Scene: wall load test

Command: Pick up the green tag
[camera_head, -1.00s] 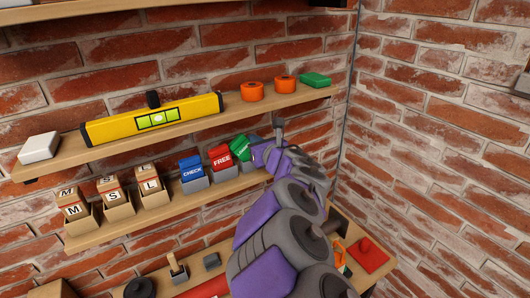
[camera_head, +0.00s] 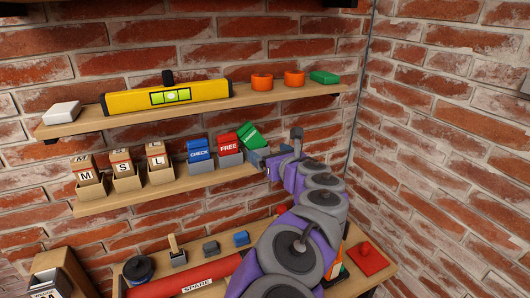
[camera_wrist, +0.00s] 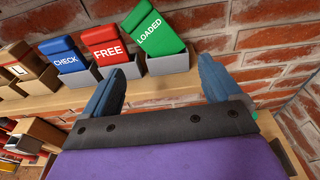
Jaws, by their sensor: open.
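The green tag (camera_wrist: 154,34), marked LOADED, leans tilted in a grey holder (camera_wrist: 168,63) on the middle shelf. In the head view the green tag (camera_head: 250,135) stands at the right end of the tag row, just left of my gripper (camera_head: 264,158). In the wrist view my gripper (camera_wrist: 160,88) is open and empty, its two blue fingers spread on either side of the green tag's holder. The tag lies beyond the fingertips, apart from them. The arm hides the shelf's right part in the head view.
Left of it stand the red FREE tag (camera_wrist: 104,41) and the blue CHECK tag (camera_wrist: 64,55) in grey holders. Boxes marked M, S and L (camera_head: 123,173) are further left. The upper shelf carries a yellow level (camera_head: 168,97). A brick wall (camera_head: 440,150) is at the right.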

